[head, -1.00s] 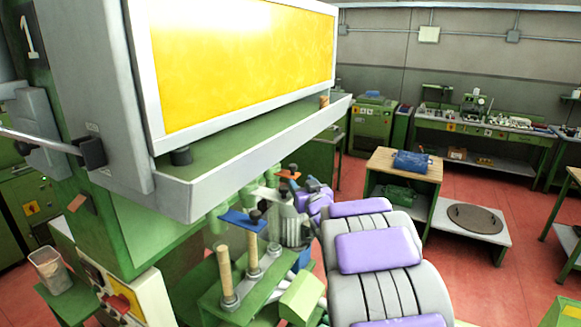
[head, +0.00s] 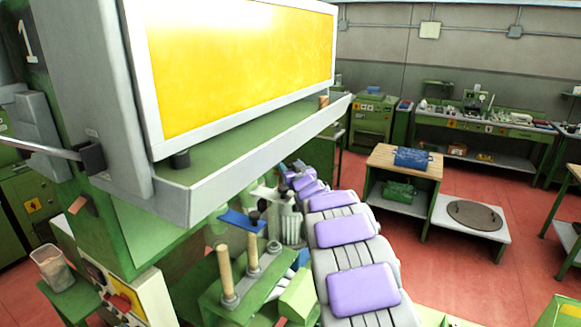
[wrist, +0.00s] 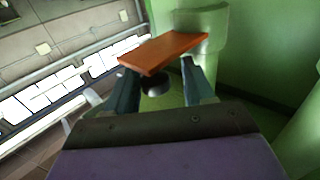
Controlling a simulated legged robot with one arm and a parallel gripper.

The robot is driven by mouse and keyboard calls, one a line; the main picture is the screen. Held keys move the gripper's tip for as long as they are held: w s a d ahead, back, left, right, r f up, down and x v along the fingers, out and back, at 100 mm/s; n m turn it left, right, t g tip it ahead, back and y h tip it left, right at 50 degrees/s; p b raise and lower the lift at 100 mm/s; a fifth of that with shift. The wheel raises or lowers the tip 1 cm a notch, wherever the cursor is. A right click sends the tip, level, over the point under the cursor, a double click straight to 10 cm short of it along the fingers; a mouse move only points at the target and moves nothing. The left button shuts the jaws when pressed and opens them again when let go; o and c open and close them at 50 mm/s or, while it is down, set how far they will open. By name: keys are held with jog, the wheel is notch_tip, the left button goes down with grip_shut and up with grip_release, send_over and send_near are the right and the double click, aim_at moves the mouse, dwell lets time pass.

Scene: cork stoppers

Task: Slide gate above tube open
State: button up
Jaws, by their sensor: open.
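An orange gate plate (wrist: 165,52) shows in the wrist view, set against a green vertical tube (wrist: 205,22). A dark round knob (wrist: 155,85) is at the plate's near side. My gripper (wrist: 158,70) is open, with one finger on each side of the knob. I cannot tell whether either finger touches the knob or plate. In the head view a blue gate plate (head: 240,221) with a dark knob stands by the machine's tubes. The orange plate and my gripper's fingers cannot be made out in the head view.
The machine's large cabinet with a yellow window (head: 240,60) and grey ledge (head: 260,160) overhangs the work area. Two wooden posts (head: 226,275) stand on a green base in front.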

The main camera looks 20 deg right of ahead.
jog(key=shift+w+d, duration=0.1)
jog(key=shift+d, duration=0.4)
jog(key=shift+a, duration=0.3)
jog(key=c, duration=0.6)
grip_shut()
